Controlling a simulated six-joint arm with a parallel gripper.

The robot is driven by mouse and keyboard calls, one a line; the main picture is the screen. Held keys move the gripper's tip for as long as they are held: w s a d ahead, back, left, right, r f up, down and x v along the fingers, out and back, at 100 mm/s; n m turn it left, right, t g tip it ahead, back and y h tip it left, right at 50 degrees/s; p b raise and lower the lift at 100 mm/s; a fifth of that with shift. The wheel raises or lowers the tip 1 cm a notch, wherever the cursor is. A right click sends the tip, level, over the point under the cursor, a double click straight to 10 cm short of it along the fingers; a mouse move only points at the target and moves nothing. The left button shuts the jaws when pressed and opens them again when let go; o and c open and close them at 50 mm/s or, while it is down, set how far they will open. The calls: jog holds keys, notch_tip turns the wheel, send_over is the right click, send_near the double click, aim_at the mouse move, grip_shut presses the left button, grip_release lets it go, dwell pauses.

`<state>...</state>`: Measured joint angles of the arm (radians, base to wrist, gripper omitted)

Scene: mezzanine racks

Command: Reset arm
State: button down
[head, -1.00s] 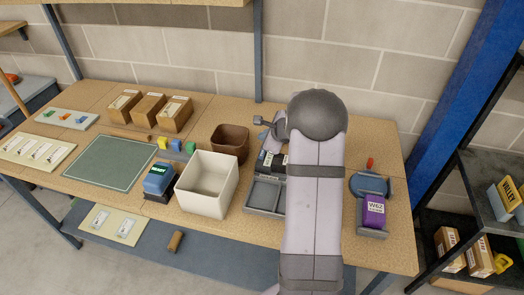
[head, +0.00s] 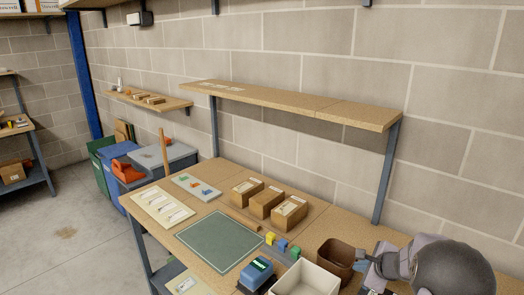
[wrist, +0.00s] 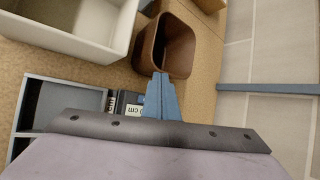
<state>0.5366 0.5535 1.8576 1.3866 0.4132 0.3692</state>
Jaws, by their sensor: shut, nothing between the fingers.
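My gripper (wrist: 161,88) shows in the wrist view with its blue-grey fingers together and nothing between them. It points toward the brown bin (wrist: 165,47), just short of its near rim in the picture; I cannot tell the height between them. In the head view my gripper (head: 362,260) is at the lower right beside the brown bin (head: 336,258), with my arm's dark rounded joint next to it. Part of the arm is cut off by the frame's edge.
A white bin (head: 306,279), a blue stamp-like block (head: 256,274), a green mat (head: 218,240) and several small cartons (head: 268,203) stand on the workbench. A raised shelf (head: 300,104) runs behind. In the wrist view a grey tray (wrist: 62,100) lies left of my gripper.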

jog(key=s+a+r+n, duration=0.1)
jog(key=a+n, duration=0.1)
jog(key=a, duration=0.1)
jog(key=s+a+r+n+g+y+p, duration=0.1)
jog(key=a, duration=0.2)
jog(key=s+a+r+n, duration=0.1)
jog(key=s+a+n, duration=0.1)
jog(key=a, duration=0.1)
jog(key=shift+a+n+g+y+p, duration=0.3)
jog(key=shift+a, duration=0.05)
jog(key=s+a+n+g, duration=0.1)
jog(key=s+a+n, duration=0.1)
jog(key=s+a+r+n+p, duration=0.1)
jog(key=s+a+n, duration=0.1)
jog(key=s+a, duration=0.1)
jog(key=s+a+n+g, duration=0.1)
jog(key=s+a+n, duration=0.1)
jog(key=s+a, duration=0.1)
jog(key=shift+r+g+y+p, duration=0.25)
jog(key=shift+g+y+p, duration=0.05)
jog(key=shift+y+p, duration=0.1)
jog(key=s+a+r+n+g+h+p, duration=0.2)
jog(key=s+n+g+h+p, duration=0.15)
jog(key=s+n, duration=1.25)
notch_tip(320, 180, down, 23)
jog(key=s+m+b, duration=0.2)
jog(key=m+b, duration=0.1)
jog(key=b, duration=2)
jog(key=shift+s+g, duration=0.35)
jog(key=shift+g, duration=0.1)
